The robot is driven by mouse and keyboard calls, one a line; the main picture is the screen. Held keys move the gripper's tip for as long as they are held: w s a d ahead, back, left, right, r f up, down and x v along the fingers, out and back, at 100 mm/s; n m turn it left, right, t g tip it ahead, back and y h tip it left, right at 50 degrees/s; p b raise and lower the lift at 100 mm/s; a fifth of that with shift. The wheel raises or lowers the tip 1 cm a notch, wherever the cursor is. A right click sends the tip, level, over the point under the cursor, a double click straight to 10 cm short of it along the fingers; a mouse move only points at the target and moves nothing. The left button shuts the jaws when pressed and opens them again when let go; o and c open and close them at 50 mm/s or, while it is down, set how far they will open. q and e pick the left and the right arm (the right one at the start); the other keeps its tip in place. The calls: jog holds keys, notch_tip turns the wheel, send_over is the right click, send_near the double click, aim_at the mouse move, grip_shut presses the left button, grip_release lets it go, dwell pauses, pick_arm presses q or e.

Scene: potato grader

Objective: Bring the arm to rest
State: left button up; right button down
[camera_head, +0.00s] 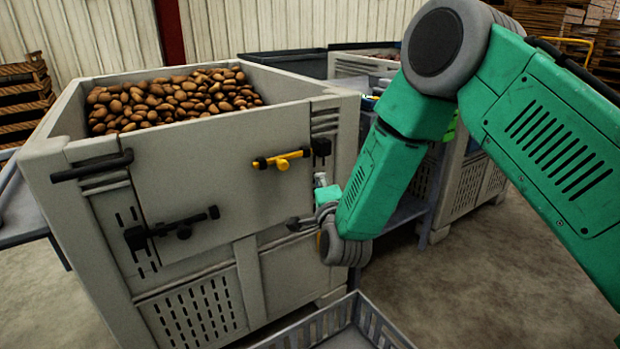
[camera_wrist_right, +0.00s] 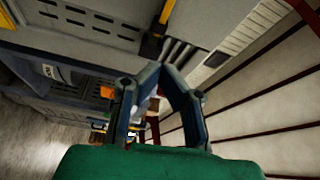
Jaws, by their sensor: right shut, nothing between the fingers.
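My right arm comes in from the right in the head view, green with grey joints. Its gripper (camera_head: 299,223) points left, small and dark, in front of the right part of the big grey potato box. In the right wrist view the gripper's fingers (camera_wrist_right: 161,72) come together at their tips, shut with nothing between them. My left gripper is not in view.
The grey box (camera_head: 205,165) is filled with potatoes (camera_head: 170,97). Its front has a yellow-handled latch (camera_head: 283,160) and a black latch (camera_head: 170,232). A grey crate (camera_head: 320,325) stands at the bottom. Bare floor (camera_head: 490,290) lies at right.

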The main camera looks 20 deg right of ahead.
jog(key=s+a+f+n+g+y+p, duration=0.25)
jog(key=s+f+n+g, duration=0.2)
jog(key=s+f, duration=0.3)
jog(key=s+a+f+n+g+y+p, duration=0.2)
jog(key=s+f+n+g+p, duration=0.15)
jog(key=s+f+n, duration=0.35)
pick_arm(q)
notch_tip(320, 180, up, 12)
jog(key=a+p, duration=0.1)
jog(key=p, duration=0.5)
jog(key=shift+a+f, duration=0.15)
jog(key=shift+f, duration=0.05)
pick_arm(e)
jog(key=s+f+n+g, duration=0.1)
jog(key=s+n+g, duration=0.3)
jog(key=s, duration=1)
jog(key=s+f+n+g, duration=0.1)
jog(key=s+n+g, duration=0.3)
jog(key=s, duration=1.1)
jog(key=shift+d+f+g, duration=0.3)
jog(key=shift+d+g, duration=0.15)
jog(key=shift+g, duration=0.25)
jog(key=shift+n, duration=0.25)
